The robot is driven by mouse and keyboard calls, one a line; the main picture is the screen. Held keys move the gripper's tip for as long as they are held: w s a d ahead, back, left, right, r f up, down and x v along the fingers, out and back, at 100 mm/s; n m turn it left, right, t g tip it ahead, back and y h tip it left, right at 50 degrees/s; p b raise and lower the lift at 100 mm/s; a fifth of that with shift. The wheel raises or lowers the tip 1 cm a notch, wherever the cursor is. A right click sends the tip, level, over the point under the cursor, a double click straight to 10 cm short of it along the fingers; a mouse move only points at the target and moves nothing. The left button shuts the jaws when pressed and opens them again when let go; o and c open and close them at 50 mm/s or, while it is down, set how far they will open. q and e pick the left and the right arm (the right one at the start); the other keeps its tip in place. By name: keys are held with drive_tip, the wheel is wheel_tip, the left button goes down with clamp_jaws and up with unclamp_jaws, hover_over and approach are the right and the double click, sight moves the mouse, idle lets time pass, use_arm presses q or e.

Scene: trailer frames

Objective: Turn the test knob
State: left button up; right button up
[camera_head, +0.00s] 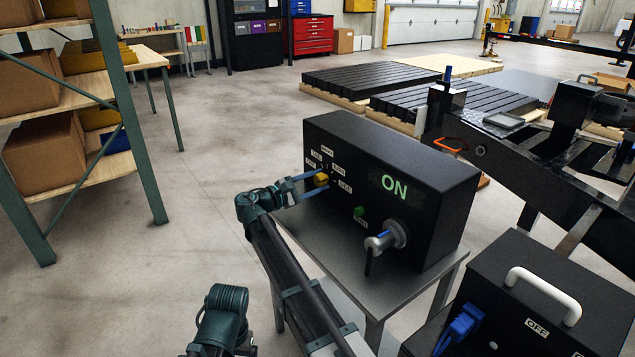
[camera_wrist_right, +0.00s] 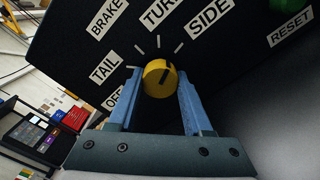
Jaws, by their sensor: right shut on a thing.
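The yellow test knob (camera_head: 321,179) is on the front of a black box (camera_head: 410,205) with a lit green ON. My right gripper (camera_head: 308,188) reaches it from the left. In the right wrist view the blue fingers of my right gripper (camera_wrist_right: 158,105) are shut on the knob (camera_wrist_right: 160,78), one on each side. The knob's dark mark leans to the upper right, roughly toward the SIDE label (camera_wrist_right: 210,18). Labels OFF, TAIL, BRAKE and TURN also surround it. A dark teal part of my left arm shows at the lower left of the head view; its fingers do not show.
The box stands on a grey metal table (camera_head: 350,275). A green RESET button (camera_head: 360,212) and a grey plug (camera_head: 380,242) are on its front. A second black box (camera_head: 545,290) with a white handle is at lower right. A shelf (camera_head: 80,180) stands left, with open floor between.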

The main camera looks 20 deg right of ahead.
clamp_jaws()
drive_tip(key=shift+m, duration=1.5)
drive_tip(key=o, duration=0.8)
unclamp_jaws()
